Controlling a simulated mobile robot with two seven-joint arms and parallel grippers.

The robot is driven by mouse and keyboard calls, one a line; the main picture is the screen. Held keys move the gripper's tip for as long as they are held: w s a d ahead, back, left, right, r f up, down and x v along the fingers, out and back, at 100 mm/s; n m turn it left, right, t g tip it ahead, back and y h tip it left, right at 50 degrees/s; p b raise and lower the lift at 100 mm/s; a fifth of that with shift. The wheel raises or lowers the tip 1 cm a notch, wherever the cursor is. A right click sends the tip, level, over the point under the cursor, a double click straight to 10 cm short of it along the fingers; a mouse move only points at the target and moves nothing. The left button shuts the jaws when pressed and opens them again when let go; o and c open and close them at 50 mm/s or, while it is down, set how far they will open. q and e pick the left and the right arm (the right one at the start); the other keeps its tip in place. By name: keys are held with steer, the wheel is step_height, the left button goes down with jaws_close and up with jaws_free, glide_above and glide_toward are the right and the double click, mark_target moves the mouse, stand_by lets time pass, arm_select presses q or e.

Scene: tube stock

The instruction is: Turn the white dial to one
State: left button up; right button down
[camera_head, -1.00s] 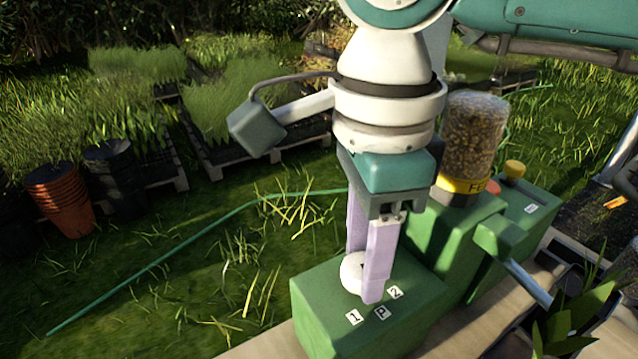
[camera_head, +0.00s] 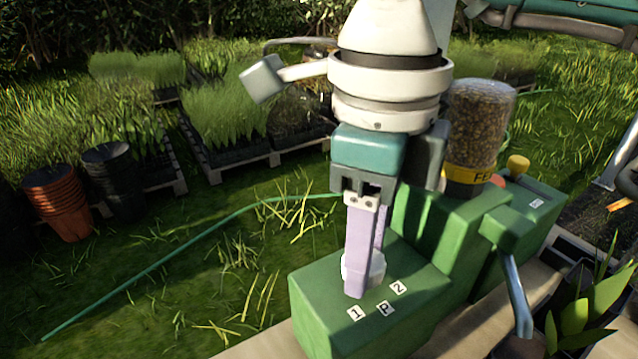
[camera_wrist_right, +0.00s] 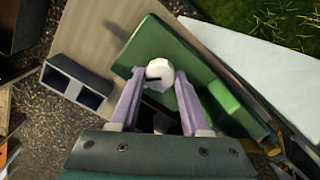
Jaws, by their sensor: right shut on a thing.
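The white dial (camera_head: 377,270) sits on top of a green box (camera_head: 320,300), partly hidden by my fingers. Labels "1" (camera_head: 356,313), "P" (camera_head: 385,308) and "2" (camera_head: 399,288) lie in front of it. My right gripper (camera_head: 365,272) points down with its two lilac fingers shut on the dial, one on each side. In the right wrist view the dial (camera_wrist_right: 160,70) is between the fingertips (camera_wrist_right: 160,77), and a dark mark shows on its near-left part. Which label the mark faces cannot be told. My left gripper is not in view.
A jar of pellets (camera_head: 478,125) stands on the green machine behind the box. A metal lever (camera_head: 517,300) hangs at its right side, near a leafy plant (camera_head: 575,325). A green hose (camera_head: 180,265) and stacked pots (camera_head: 60,200) lie to the left on grass.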

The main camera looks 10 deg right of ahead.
stand_by(0.4)
steer(key=shift+c, duration=1.9)
jaws_free()
step_height(320, 180, up, 10)
